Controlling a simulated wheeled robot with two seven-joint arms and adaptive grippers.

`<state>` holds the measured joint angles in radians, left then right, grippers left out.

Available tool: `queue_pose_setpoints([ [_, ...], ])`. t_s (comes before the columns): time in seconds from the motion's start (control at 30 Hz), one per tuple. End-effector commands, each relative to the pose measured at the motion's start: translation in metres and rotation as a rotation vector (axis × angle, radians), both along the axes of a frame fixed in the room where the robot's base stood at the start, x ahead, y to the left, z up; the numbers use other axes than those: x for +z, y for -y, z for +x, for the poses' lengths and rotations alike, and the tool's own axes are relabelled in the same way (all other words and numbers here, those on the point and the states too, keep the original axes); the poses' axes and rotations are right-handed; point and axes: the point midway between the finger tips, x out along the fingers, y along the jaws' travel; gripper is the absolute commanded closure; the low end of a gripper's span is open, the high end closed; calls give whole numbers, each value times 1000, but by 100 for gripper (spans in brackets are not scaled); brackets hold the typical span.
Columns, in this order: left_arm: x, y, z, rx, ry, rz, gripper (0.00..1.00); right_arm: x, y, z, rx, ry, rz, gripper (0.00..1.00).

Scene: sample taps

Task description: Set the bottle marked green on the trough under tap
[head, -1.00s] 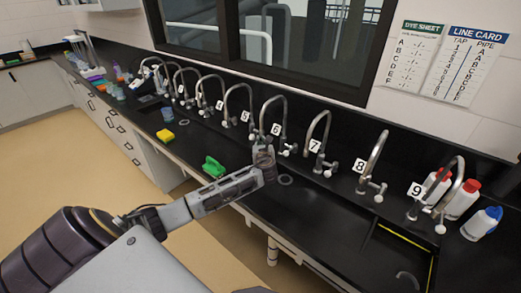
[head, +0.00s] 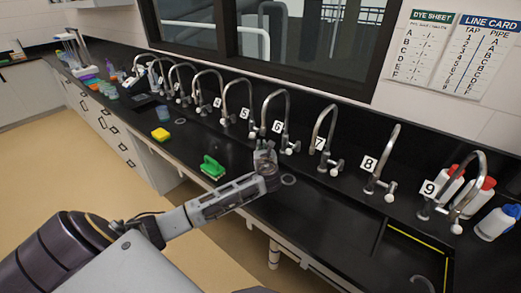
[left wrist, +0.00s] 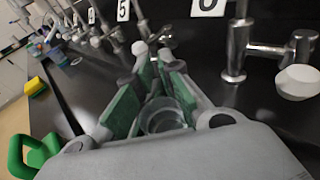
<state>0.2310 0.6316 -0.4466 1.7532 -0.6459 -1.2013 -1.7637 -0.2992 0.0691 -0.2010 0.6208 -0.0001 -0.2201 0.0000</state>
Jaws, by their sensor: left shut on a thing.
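My left gripper (head: 265,157) is over the black counter in front of tap 6 (head: 276,112). It is shut on a clear, round-mouthed vessel, which shows between the green finger pads in the left wrist view (left wrist: 163,117). In the head view the vessel is mostly hidden by the gripper. I cannot see a green mark on it or tell its gap to the counter. Tap 6 also has its number plate and white knob in the left wrist view. My right gripper is not in view.
A green-handled brush (head: 212,168) and a yellow sponge (head: 160,134) lie left of the gripper. A grey ring (head: 288,180) lies just right of it. Numbered taps line the back. A sink (head: 418,248) and capped bottles (head: 497,222) are at right.

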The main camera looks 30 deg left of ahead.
Motion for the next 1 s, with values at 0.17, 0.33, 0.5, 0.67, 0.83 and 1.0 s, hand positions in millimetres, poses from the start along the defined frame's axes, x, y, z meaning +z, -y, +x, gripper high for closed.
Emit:
queue_pose_setpoints([
  [0.17, 0, 1, 0, 0, 0, 0, 100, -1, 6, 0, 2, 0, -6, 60],
  [0.33, 0, 1, 0, 0, 0, 0, 100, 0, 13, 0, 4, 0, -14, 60],
  [0.5, -3, 1, 0, 0, 0, 0, 100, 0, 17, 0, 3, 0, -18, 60],
  [0.67, -3, 1, 0, 0, 0, 0, 72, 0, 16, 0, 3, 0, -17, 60],
  [0.83, -3, 1, 0, 0, 0, 0, 66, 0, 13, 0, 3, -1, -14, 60],
  [1.0, -3, 1, 0, 0, 0, 0, 66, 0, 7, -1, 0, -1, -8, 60],
])
